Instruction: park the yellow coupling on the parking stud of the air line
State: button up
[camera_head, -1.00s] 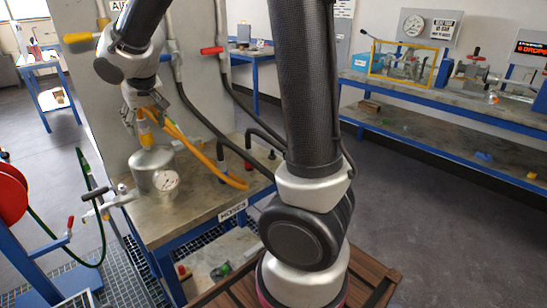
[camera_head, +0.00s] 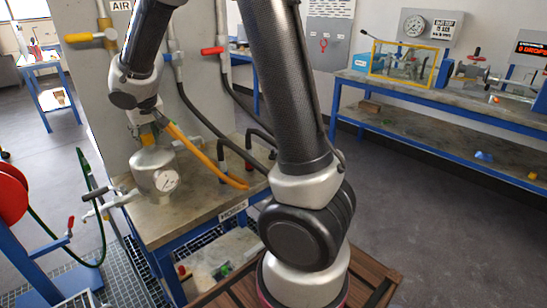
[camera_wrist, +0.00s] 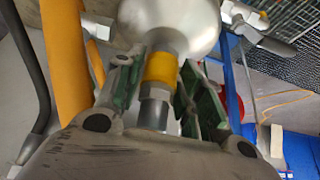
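The yellow coupling (camera_wrist: 161,68), a yellow ring on a silver body, stands on top of the silver vessel (camera_head: 155,172). In the wrist view it lies between the two fingers of my gripper (camera_wrist: 161,75). The green finger pads stand on both sides of it, with gaps beside its silver lower body. Contact at the fingertips is not clear. In the head view my gripper (camera_head: 148,128) is right above the vessel and largely hides the coupling. An orange hose (camera_head: 205,158) runs beside the gripper. I cannot make out the air line's parking stud.
The vessel's gauge (camera_head: 166,181) faces front. The vessel stands on a bench (camera_head: 190,215) against a grey panel with an AIR sign (camera_head: 121,5), a yellow-handled valve (camera_head: 85,38) and a red-handled valve (camera_head: 212,51). Dark hoses hang to the right. A red reel (camera_head: 10,193) stands left.

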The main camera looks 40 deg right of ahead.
grip_shut()
jog(key=shift+r, duration=0.2)
jog(key=shift+r, duration=2.4)
